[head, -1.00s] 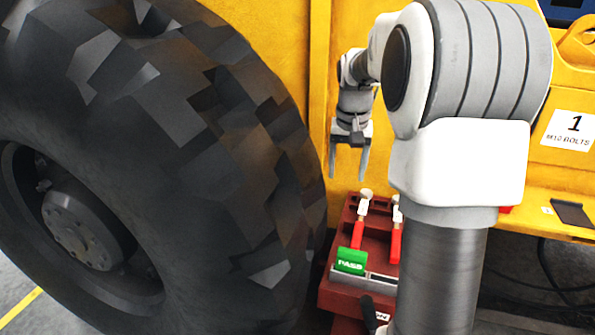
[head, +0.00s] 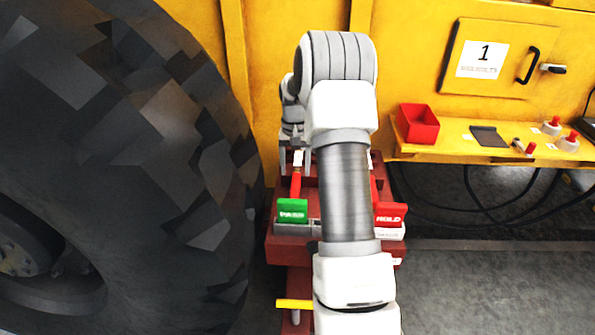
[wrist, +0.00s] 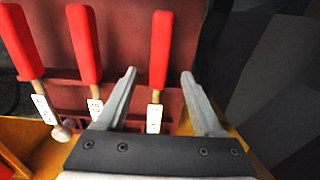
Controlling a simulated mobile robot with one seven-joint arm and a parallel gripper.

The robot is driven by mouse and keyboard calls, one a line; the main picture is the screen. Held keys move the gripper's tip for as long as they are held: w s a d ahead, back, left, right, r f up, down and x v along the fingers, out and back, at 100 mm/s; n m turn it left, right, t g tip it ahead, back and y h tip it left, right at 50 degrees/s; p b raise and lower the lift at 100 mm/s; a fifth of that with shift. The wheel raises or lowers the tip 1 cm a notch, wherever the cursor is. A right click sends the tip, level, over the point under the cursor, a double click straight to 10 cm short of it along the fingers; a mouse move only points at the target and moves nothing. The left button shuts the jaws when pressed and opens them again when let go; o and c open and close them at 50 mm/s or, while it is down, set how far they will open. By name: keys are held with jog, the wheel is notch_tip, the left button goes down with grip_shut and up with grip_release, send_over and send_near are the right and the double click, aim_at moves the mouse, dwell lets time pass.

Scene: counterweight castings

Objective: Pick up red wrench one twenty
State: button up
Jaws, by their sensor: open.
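Several red-handled wrenches with white tags rest in a dark red rack (head: 277,245). In the wrist view one red wrench (wrist: 160,50) lies between my fingers in the picture, with a gap on both sides. A second red wrench (wrist: 85,45) is to its left, and a third (wrist: 22,42) is at the far left. The tag numbers are too small to read. My gripper (wrist: 160,76) is open and empty. In the head view my gripper is over the rack's left part, near a red wrench (head: 296,186); my arm hides the rack's middle.
A green sign (head: 292,211) and a red HOLD sign (head: 390,215) stand at the rack's front. A large tyre (head: 150,150) is close on the left. A yellow shelf (head: 455,140) with a red bin (head: 417,124) is on the right, with cables below it.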

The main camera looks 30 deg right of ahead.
aim_at(296, 178)
jog(key=f, duration=0.2)
jog(key=f+b, duration=0.1)
jog(key=f, duration=0.4)
jog(key=shift+w+d+f, duration=0.3)
grip_shut()
jog(key=shift+r, duration=0.15)
dwell(1.0)
